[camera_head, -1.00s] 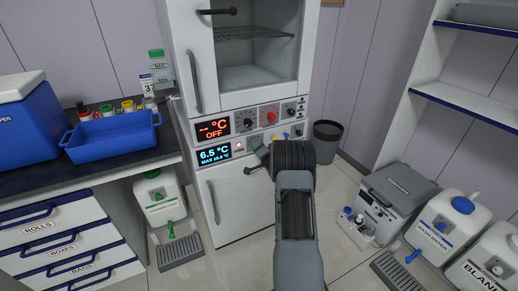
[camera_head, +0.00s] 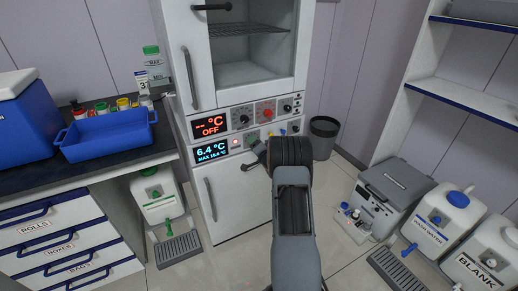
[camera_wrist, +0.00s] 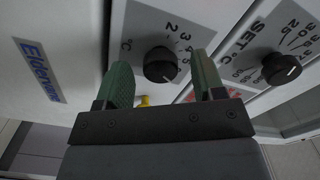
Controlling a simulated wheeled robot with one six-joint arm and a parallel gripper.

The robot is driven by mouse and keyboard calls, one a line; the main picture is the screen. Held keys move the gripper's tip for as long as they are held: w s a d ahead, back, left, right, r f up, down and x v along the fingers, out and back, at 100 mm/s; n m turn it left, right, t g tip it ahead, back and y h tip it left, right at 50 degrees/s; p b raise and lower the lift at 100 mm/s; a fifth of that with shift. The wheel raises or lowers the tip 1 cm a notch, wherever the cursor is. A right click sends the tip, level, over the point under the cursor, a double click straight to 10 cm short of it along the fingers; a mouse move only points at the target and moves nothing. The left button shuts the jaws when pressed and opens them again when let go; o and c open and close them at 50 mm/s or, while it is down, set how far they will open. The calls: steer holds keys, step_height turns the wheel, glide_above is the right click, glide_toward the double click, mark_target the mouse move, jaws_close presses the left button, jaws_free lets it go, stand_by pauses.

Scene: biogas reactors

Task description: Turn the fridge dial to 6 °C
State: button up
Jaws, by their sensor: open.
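The fridge dial (camera_wrist: 158,65) is a black round knob on a grey scale plate with numbers from 2 upward, in the middle of the wrist view. A white mark seems to lie on its lower right rim; the exact setting is unclear. My gripper (camera_wrist: 162,72) is open, its green fingers on either side of the dial, with gaps showing between. In the head view my gripper (camera_head: 257,148) is at the lower panel and the dial is hidden there. The fridge display (camera_head: 212,151) reads 6.4 °C in blue, above the white fridge door (camera_head: 235,200).
Another black knob, marked SET °C (camera_wrist: 281,68), sits to the right in the wrist view. The oven display (camera_head: 209,126) reads OFF in red. A dark bin (camera_head: 323,138) stands right of the cabinet. A counter with a blue tray (camera_head: 108,137) is at left.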

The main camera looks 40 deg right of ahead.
steer(key=s+a, duration=0.1)
steer(key=s, duration=1.2)
steer(key=shift+s+a, duration=0.3)
steer(key=shift+a, duration=0.1)
